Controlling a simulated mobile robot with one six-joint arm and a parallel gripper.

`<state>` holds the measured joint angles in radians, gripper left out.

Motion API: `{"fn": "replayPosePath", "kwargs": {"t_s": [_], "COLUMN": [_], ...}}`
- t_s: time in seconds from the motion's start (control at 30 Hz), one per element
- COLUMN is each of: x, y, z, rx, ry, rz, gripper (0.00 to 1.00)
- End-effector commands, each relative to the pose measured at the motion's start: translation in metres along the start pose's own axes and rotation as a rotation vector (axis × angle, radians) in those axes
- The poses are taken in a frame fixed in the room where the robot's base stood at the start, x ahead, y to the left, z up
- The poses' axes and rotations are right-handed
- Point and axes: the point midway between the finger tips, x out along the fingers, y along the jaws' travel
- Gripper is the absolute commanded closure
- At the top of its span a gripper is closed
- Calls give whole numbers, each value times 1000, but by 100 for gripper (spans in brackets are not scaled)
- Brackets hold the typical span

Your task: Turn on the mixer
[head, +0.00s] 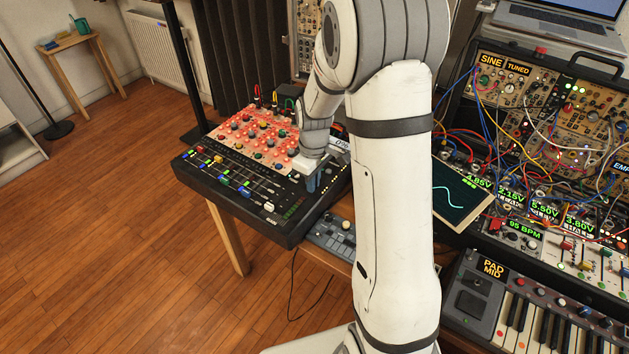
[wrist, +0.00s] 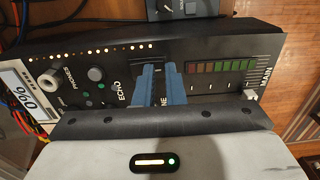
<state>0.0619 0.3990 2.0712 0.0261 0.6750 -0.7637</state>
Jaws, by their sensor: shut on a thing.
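The mixer (head: 240,218) is a black console with a red-orange knob panel at the back and rows of coloured faders in front. It stands on a wooden table. My gripper (head: 314,184) is down at the mixer's right side. In the wrist view, the blue fingers of my gripper (wrist: 159,72) reach to the black panel of the mixer (wrist: 215,92), between the ECHO label and a level meter (wrist: 222,66). They are closed on a small part of the mixer, which is mostly hidden between them. A row of small lights (wrist: 105,51) glows on the panel.
To the right are a screen with a wave (head: 455,195), a cabled modular synth (head: 560,100) and a keyboard (head: 545,325). The wooden floor at left is mostly clear.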

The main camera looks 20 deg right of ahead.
Motion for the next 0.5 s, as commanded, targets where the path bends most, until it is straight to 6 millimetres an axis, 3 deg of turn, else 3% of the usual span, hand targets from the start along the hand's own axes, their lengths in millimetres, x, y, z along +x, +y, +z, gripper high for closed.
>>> {"fn": "replayPosePath", "kwargs": {"t_s": [0.03,0.5], "x": [12,9], "y": [-4,8], "z": [3,4], "rx": [1,6], "ry": [-14,-12], "rz": [-19,-16], "gripper": [100,100]}}
